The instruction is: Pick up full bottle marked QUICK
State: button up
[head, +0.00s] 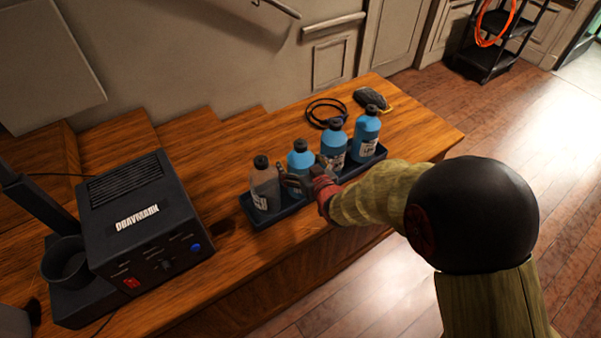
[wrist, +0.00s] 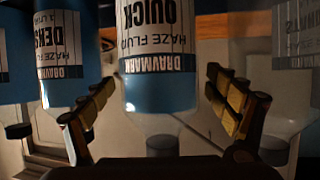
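The bottle marked QUICK (wrist: 158,88) fills the middle of the wrist view, which shows it upside down; its liquid is blue. In the head view it appears to be the second bottle from the left (head: 300,159), upright in a dark tray (head: 256,224), its label hidden by my gripper. My gripper (head: 304,175) is at the front of this bottle. In the wrist view my gripper (wrist: 160,108) is open, one finger on each side of the bottle, with visible gaps. Whether the fingertips reach around it I cannot tell.
A nearly clear bottle (head: 264,190) stands at the tray's left end. A blue bottle marked DENSE (wrist: 60,60) and another blue bottle (head: 367,127) stand to the right in the head view. A black machine (head: 140,220), a cable coil (head: 325,112) and a dark object (head: 371,99) lie around.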

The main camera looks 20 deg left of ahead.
jog(key=shift+c, duration=1.2)
jog(key=c, duration=1.9)
jog(key=shift+w+r, duration=0.1)
jog(key=shift+r, duration=0.1)
